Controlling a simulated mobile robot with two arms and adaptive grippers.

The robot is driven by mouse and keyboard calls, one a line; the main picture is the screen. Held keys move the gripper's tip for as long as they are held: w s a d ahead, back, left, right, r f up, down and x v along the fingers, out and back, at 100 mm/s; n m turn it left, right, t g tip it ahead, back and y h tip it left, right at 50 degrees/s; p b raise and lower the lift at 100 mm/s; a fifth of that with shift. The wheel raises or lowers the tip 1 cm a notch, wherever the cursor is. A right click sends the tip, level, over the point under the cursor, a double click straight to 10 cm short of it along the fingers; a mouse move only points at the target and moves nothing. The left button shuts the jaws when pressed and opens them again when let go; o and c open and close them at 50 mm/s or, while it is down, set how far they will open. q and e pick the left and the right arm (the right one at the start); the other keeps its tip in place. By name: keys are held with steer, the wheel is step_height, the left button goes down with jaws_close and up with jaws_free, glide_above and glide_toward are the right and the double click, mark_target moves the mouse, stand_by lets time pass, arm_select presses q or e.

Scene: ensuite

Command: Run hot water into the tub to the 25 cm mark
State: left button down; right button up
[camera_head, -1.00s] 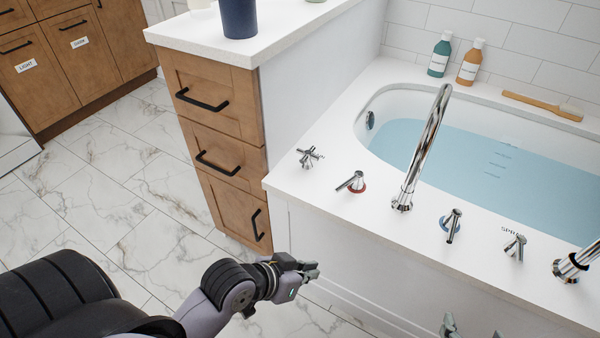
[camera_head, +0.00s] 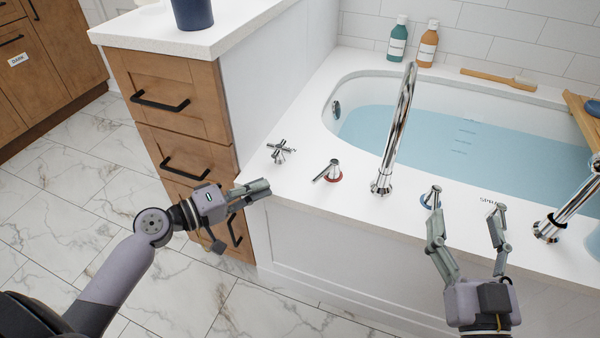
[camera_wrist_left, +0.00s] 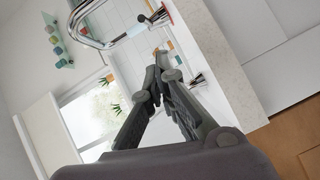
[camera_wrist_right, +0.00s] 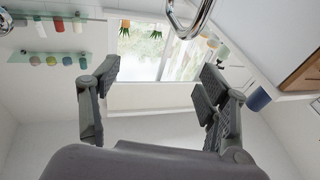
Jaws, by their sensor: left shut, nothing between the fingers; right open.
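The tub (camera_head: 352,84) holds blue water (camera_head: 400,130), with dark level marks (camera_head: 465,132) on its far inner side; their numbers are too small to read. A chrome spout (camera_head: 393,140) arches over the tub; I see no stream from it. The red-ringed hot lever (camera_head: 328,172) stands left of the spout, its handle pointing lower left. The blue-ringed lever (camera_head: 424,201) is mostly hidden behind my right gripper. My left gripper (camera_head: 268,187) is shut and empty at the deck's front left corner, left of the hot lever. My right gripper (camera_head: 466,200) is open and empty before the deck's right part.
A cross handle (camera_head: 280,151) stands on the deck left of the hot lever. A hand shower (camera_head: 568,208) is at the right. A drawer cabinet (camera_head: 170,75) stands close at left.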

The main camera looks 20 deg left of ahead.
arm_select(q)
steer(key=shift+n+t, duration=0.5)
steer(key=shift+n, duration=0.3)
steer(key=w+d, duration=0.1)
steer(key=w, duration=0.2)
steer(key=w+d+r, duration=0.1)
steer(key=w, duration=0.2)
steer(key=w+d, duration=0.1)
steer(key=w, duration=0.2)
steer(key=shift+r, duration=0.15)
steer(key=d, duration=0.2)
steer(key=d+p, duration=0.1)
steer(key=shift+s+f, duration=0.25)
steer(key=shift+f, duration=0.05)
steer(key=shift+s+d+f, duration=0.2)
steer(key=shift+s+d, duration=0.05)
steer(key=shift+d, duration=0.3)
arm_select(e)
steer(key=shift+d+f+g+h, duration=0.2)
steer(key=shift+f+g, duration=0.45)
steer(key=shift+f, duration=0.5)
steer(key=shift+d+f+g+h, duration=0.1)
steer(key=shift+f+g+h, duration=0.2)
steer(key=shift+f+g, duration=0.6)
steer(key=shift+f+t, duration=0.2)
steer(key=shift+t, duration=0.05)
